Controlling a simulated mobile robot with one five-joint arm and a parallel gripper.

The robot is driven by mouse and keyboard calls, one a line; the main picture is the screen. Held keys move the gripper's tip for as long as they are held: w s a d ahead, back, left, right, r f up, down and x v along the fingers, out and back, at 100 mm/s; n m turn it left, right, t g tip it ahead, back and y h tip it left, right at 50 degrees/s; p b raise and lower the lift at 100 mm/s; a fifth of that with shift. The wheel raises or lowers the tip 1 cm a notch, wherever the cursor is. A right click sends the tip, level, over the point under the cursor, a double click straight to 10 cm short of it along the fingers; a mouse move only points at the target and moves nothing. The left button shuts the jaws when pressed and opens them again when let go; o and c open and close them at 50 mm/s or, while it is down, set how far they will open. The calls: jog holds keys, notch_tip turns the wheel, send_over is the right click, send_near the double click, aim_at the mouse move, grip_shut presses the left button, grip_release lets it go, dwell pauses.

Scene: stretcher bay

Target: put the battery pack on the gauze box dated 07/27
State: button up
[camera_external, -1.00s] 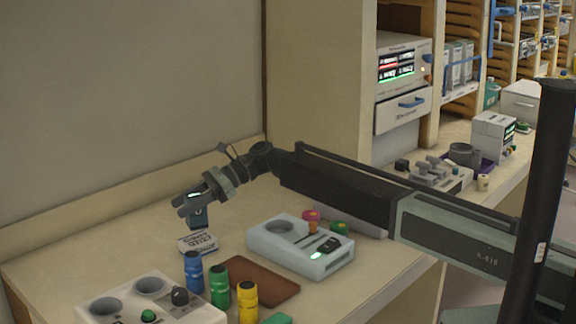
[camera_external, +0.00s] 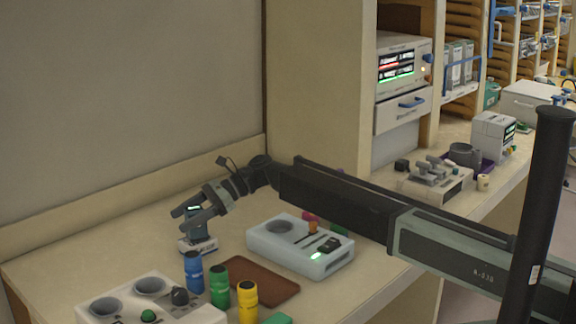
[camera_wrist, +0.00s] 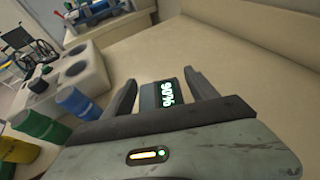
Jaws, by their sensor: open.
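The battery pack (camera_external: 195,224), dark blue with a lit display, stands upright on a small white gauze box (camera_external: 198,247) with a dark printed label. The pack appears to rest on the box; the date on the box is too small to read. My gripper (camera_external: 184,218) is open, with its fingers at the upper part of the pack. In the wrist view the pack's lit display (camera_wrist: 167,93) shows between the spread fingers (camera_wrist: 160,80). The gauze box is hidden in the wrist view.
Blue (camera_external: 193,272), green (camera_external: 219,287) and yellow (camera_external: 247,302) cylinders stand in front, beside a white unit with round wells (camera_external: 180,309). A brown mat (camera_external: 262,283) and a pale blue device (camera_external: 300,252) lie to the right. The bench left of the box is clear.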

jog(key=shift+w+d+r, duration=0.1)
jog(key=shift+d+r, duration=0.05)
jog(key=shift+r, duration=0.15)
jog(key=p+v, duration=0.4)
jog(key=v, duration=0.7)
jog(key=shift+d+p, duration=0.25)
jog(key=shift+p, duration=0.05)
jog(key=shift+r, duration=0.1)
